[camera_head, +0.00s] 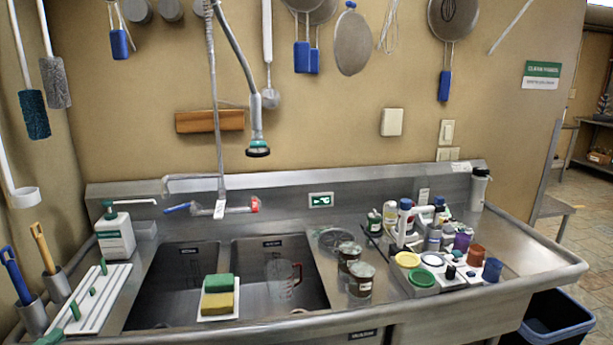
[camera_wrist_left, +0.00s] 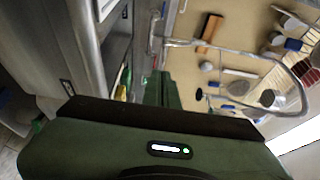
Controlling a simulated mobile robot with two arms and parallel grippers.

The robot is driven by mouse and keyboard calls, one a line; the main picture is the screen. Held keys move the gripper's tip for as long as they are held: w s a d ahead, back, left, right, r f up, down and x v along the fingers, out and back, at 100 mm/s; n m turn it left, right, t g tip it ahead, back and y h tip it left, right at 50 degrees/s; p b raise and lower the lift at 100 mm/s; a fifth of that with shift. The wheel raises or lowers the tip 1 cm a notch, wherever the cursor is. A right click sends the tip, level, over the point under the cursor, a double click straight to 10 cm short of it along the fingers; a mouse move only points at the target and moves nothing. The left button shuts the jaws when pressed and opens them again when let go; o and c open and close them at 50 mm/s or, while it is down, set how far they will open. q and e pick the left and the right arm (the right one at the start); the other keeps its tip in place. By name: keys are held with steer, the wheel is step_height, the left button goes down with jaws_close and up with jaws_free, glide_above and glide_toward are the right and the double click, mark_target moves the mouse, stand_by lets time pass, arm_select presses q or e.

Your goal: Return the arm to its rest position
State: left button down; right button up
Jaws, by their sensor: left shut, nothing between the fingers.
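My left gripper (camera_wrist_left: 162,91) shows in the left wrist view as dark green fingers beyond my green wrist housing. The fingers are together with nothing between them. In that view the gripper is in front of the steel sink unit and the tan wall, apart from anything held. In the head view I cannot make out the left arm clearly; a small dark green shape at the lower left edge may be part of it. My right gripper is in neither view.
The steel double sink (camera_head: 275,318) holds a sponge tray (camera_head: 219,297) and a clear jug (camera_head: 283,279). Jars (camera_head: 361,280) and a bottle caddy (camera_head: 415,240) stand on the right. A white pegged rack (camera_head: 92,307) and soap bottle (camera_head: 115,234) stand left. Utensils hang above.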

arm_select(q)
steer(key=s+a+f+n+g+y, duration=0.1)
steer(key=s+f+n+y, duration=0.15)
steer(key=f, duration=0.35)
steer(key=s+a+f+n+g+y, duration=0.1)
steer(key=f+n, duration=0.2)
steer(key=f, duration=0.4)
steer(key=s+a+f+n+y, duration=0.1)
steer(key=s+a+f+n, duration=0.1)
steer(key=f, duration=0.4)
steer(key=s+d+f+n+g+y, duration=0.1)
steer(key=s+d+f+n+g, duration=0.1)
steer(key=s+f, duration=0.35)
steer(key=s+d+f+n+g, duration=0.2)
steer(key=f, duration=0.6)
steer(key=s+d+f+n+g+y, duration=0.1)
steer(key=s+f+n, duration=0.15)
steer(key=f, duration=0.45)
steer(key=s+d+f+n+g, duration=0.2)
steer(key=s+d+f+g, duration=0.2)
steer(key=s+d+f, duration=0.7)
steer(key=s+d+f+n+g+h, duration=0.1)
steer(key=s+d+f, duration=0.3)
steer(key=s+d, duration=0.4)
steer(key=s+d+f+n+g+h, duration=0.1)
steer(key=s+d+f+g, duration=0.3)
steer(key=s+d, duration=0.4)
steer(key=shift+s+f+g, duration=0.3)
steer(key=shift+s+f, duration=0.3)
steer(key=shift+s, duration=0.4)
